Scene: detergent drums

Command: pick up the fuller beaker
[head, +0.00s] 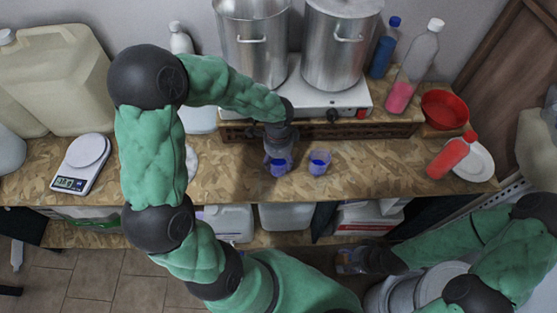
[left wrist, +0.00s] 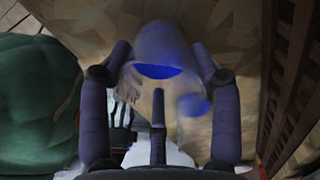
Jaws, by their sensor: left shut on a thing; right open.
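Two small clear beakers with blue liquid are at the front of the wooden worktop. The left beaker (head: 279,168) is between the fingers of my left gripper (head: 278,157), which is shut on it. In the left wrist view this beaker (left wrist: 162,50) sits between the fingers (left wrist: 162,75), with blue liquid inside. The right beaker (head: 319,162) stands free a short way to the right. I cannot tell from these views which beaker is fuller. My right gripper (head: 350,260) is open and empty, low in front of the worktop.
Behind the beakers is a hot plate (head: 312,98) with two steel pots (head: 253,45). A scale (head: 82,163) and large jugs (head: 62,75) are at left. A red bowl (head: 444,108), a plate (head: 477,163) and a red bottle (head: 452,156) are at right.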

